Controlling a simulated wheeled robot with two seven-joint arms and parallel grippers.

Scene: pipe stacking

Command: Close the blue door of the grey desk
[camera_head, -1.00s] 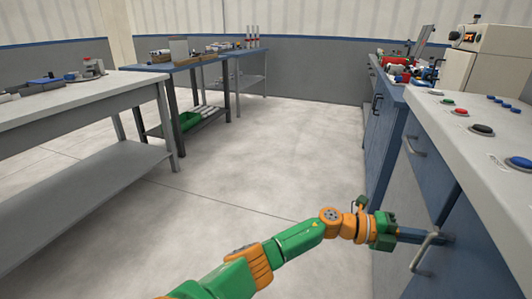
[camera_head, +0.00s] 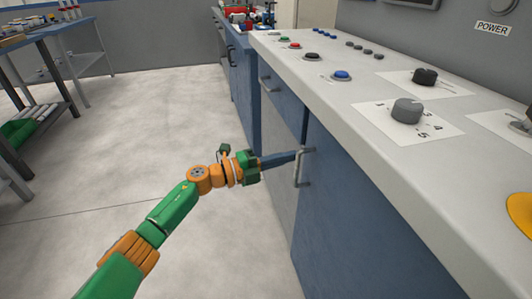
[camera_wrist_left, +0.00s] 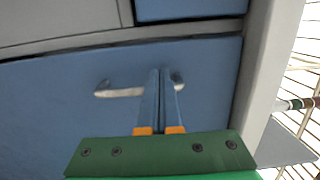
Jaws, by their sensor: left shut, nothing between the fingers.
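The grey desk (camera_head: 385,130) runs along the right in the head view. Its blue door (camera_head: 345,215) is below the worktop and looks flush or nearly flush with the front; a small gap cannot be ruled out. The door's metal handle (camera_head: 298,172) is near its left edge. My left gripper (camera_head: 294,157) is shut and empty, its fingertips at the upper end of the handle. In the left wrist view the fingertips (camera_wrist_left: 162,72) overlap the handle (camera_wrist_left: 118,91) in front of the blue door (camera_wrist_left: 50,115); contact is unclear. My right gripper is not in view.
A blue drawer (camera_head: 283,100) sits left of the door under the worktop. Knobs and buttons cover the worktop, including a grey dial (camera_head: 407,110). Open floor (camera_head: 150,130) lies left of the desk. A blue table (camera_head: 45,35) stands at far left.

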